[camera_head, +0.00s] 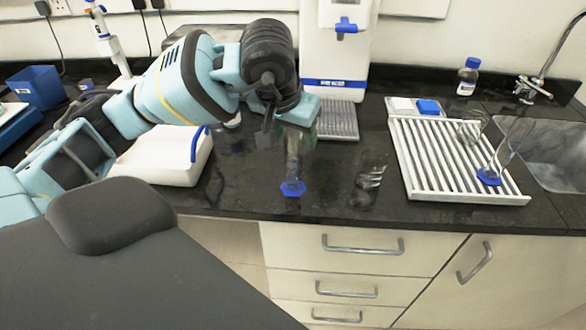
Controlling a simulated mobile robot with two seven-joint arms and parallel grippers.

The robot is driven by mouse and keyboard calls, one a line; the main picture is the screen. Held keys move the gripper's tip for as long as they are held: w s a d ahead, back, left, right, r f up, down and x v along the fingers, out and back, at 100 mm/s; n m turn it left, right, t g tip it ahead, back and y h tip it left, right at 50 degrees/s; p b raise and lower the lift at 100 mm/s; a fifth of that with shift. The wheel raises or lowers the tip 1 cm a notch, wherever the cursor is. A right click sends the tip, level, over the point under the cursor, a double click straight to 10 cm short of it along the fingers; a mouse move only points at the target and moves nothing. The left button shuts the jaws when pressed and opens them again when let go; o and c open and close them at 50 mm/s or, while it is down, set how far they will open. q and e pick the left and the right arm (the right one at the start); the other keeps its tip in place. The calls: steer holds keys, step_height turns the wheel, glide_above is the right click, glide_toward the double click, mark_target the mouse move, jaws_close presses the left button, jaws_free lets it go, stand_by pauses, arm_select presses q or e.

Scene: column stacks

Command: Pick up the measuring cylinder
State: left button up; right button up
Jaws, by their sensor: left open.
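A clear measuring cylinder (293,165) with a blue hexagonal base stands upright on the black counter, near its front edge. My left gripper (290,127) reaches down over its top from the left and is open. The gripper hides the cylinder's upper end, and I cannot tell whether the fingers touch it. A second clear cylinder with a blue base (489,176) stands on the white drying rack (515,194) at the right. My right gripper is not in view.
Clear glassware (370,178) stands on the counter right of the near cylinder. A white container (165,158) lies left of it, under my arm. A white dispenser (335,45) stands behind.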

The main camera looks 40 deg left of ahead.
arm_select(q)
jaws_close()
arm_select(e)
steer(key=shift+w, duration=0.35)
arm_select(q)
steer(key=shift+r, duration=0.15)
